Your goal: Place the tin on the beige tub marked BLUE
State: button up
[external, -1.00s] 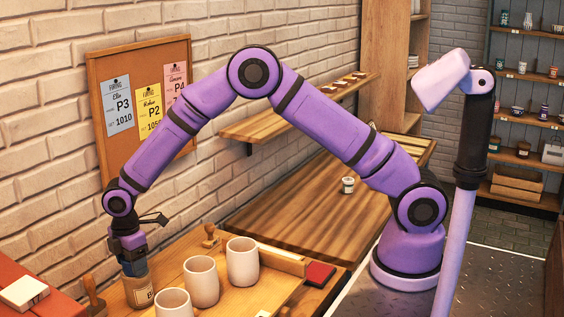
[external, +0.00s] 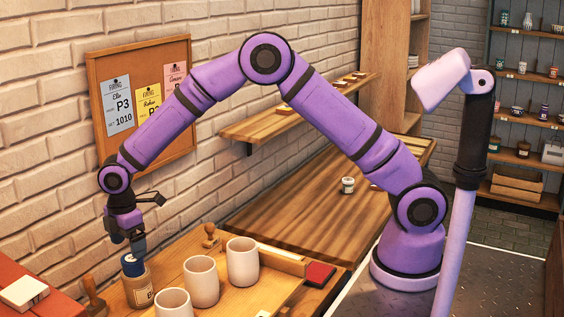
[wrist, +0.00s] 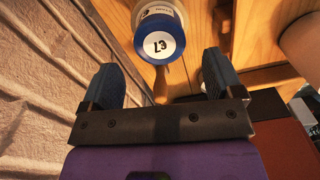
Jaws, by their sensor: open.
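The tin (external: 133,268), blue with a white price sticker on its top, sits at the mouth of the beige tub (external: 141,293), at lower left in the external view. Only the letter B shows of the tub's marking. I cannot tell how deep the tin sits. In the wrist view the tin (wrist: 160,38) is at top centre, and part of the pale tub (wrist: 158,8) shows beyond it. My gripper (external: 137,246) is just above the tin. In the wrist view my gripper (wrist: 158,78) is open, its two blue fingers wide apart with nothing between them.
Several white cups (external: 201,281) stand to the tub's right on the wooden table. A wooden stamp-like piece (external: 210,236) stands behind them, and another wooden handle (external: 94,298) is close at the tub's left. The brick wall (wrist: 40,90) is near my gripper's left side.

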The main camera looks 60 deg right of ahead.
aim_at(131, 258)
notch_tip(131, 258, up, 6)
jog(key=shift+r, duration=0.2)
jog(key=s+d+r+m+t, duration=0.1)
jog(key=s+d+r+m, duration=0.3)
jog(key=s+d+r, duration=0.5)
jog(key=s+d+r+m+t, duration=0.2)
jog(key=s+d+r+m, duration=0.25)
jog(key=d+r, duration=0.8)
jog(key=s+d+m+t, duration=0.1)
jog(key=s+d+m, duration=0.3)
jog(key=s+d, duration=0.3)
jog(key=s+d+m+t, duration=0.1)
jog(key=s+d+m, duration=0.2)
jog(key=s, duration=1.4)
jog(key=d, duration=0.3)
jog(key=shift+s+d+f+m, duration=0.35)
jog(key=shift+d+f, duration=0.05)
